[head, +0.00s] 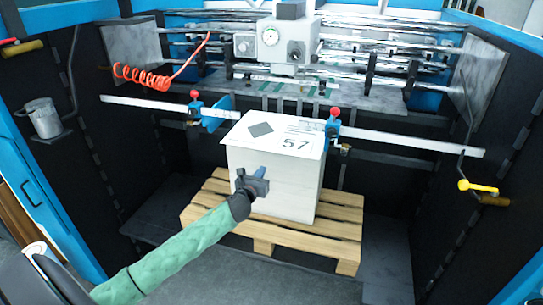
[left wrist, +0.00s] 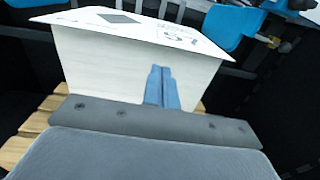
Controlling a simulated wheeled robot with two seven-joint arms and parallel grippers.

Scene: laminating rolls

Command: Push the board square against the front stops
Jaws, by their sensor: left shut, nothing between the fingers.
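The board (head: 275,135) is the top of a white block-like stack, printed with a dark diamond and "57". It sits on a wooden pallet, and its printed top and near face also show in the left wrist view (left wrist: 100,60). Two blue front stops with red knobs stand on a metal bar behind the stack, one at the left (head: 215,115) and one at the right (head: 332,130). My left gripper (head: 254,173) is shut and empty in front of the stack's near face. Its blue fingers (left wrist: 160,72) point at that face; contact cannot be told. My right gripper is out of view.
The wooden pallet (head: 262,228) reaches out around the stack. Behind the bar is a machine with rollers and a grey gauge box (head: 285,45). A red coiled hose (head: 150,78) hangs at the left. Dark side walls with handles (head: 478,188) flank the bay.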

